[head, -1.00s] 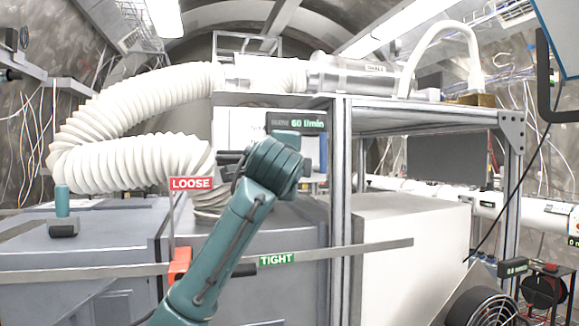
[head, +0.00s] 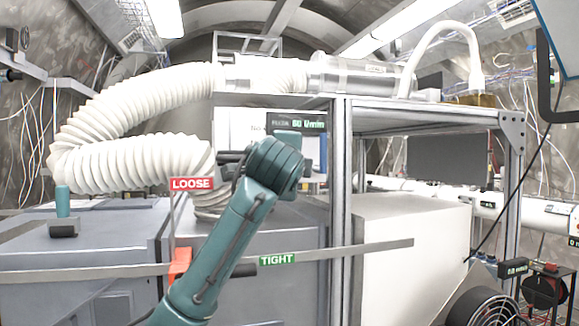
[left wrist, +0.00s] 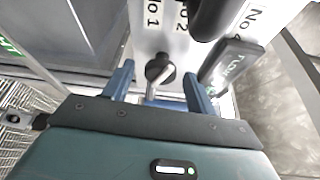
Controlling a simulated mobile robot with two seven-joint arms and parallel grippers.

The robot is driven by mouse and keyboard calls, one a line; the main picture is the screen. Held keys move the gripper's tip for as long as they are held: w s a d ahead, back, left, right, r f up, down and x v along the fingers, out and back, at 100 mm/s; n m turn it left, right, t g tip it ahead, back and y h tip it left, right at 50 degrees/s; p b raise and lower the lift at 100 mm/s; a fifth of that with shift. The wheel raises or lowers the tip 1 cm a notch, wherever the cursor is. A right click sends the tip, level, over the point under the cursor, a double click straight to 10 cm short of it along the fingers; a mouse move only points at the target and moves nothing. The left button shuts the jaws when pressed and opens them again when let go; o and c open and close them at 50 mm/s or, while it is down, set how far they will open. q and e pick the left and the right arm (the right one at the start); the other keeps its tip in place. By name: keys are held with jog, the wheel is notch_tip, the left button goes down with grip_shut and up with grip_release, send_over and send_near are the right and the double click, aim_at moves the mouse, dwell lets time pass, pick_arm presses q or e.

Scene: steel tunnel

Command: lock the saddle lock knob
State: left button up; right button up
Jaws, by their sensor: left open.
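A red LOOSE sign (head: 192,184) and a green TIGHT sign (head: 277,260) show in the head view, with an orange block (head: 180,263) on the flat rail (head: 80,274) and a dark stub (head: 245,270) beside the TIGHT sign. My left arm crosses in front of them and hides part of the rail. In the left wrist view my left gripper (left wrist: 158,74) is open, its two blue fingers apart. A dark round knob (left wrist: 160,66) with a pale bar shows between and beyond the fingertips; I cannot tell whether it is the saddle lock knob. My right gripper is out of view.
A ribbed white hose (head: 120,160) loops at the left above grey cabinets (head: 75,245). A metal frame post (head: 340,200) stands right of my arm, with a white box (head: 410,255) behind. A flow display (left wrist: 230,62) is close right of the gripper.

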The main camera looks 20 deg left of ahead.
pick_arm(q)
jog(key=b+v, duration=0.4)
jog(key=v, duration=0.9)
jog(key=shift+s, duration=0.1)
jog(key=w+d+f+n+g+h, duration=0.15)
jog(key=w+f, duration=0.25)
jog(key=f, duration=1.2)
jog(key=w+d+f+n+g+h, duration=0.1)
jog(key=w+f+n+g+h, duration=0.2)
jog(key=f, duration=1.3)
jog(key=s+d+f+n+h, duration=0.1)
jog(key=s+f, duration=0.2)
jog(key=f, duration=0.7)
jog(key=s+f+n+h, duration=0.1)
jog(key=s+f+n, duration=0.15)
jog(key=f, duration=0.75)
jog(key=s+f+n+g, duration=0.1)
jog(key=s+f+n, duration=0.2)
jog(key=s+f, duration=0.5)
jog(key=s+a+f+n+g, duration=0.1)
jog(key=s+f+n, duration=0.1)
jog(key=s+f, duration=0.7)
jog(key=s, duration=0.5)
jog(key=shift+s+a+n, duration=0.25)
jog(key=shift+s+n, duration=0.05)
jog(key=shift+n, duration=0.1)
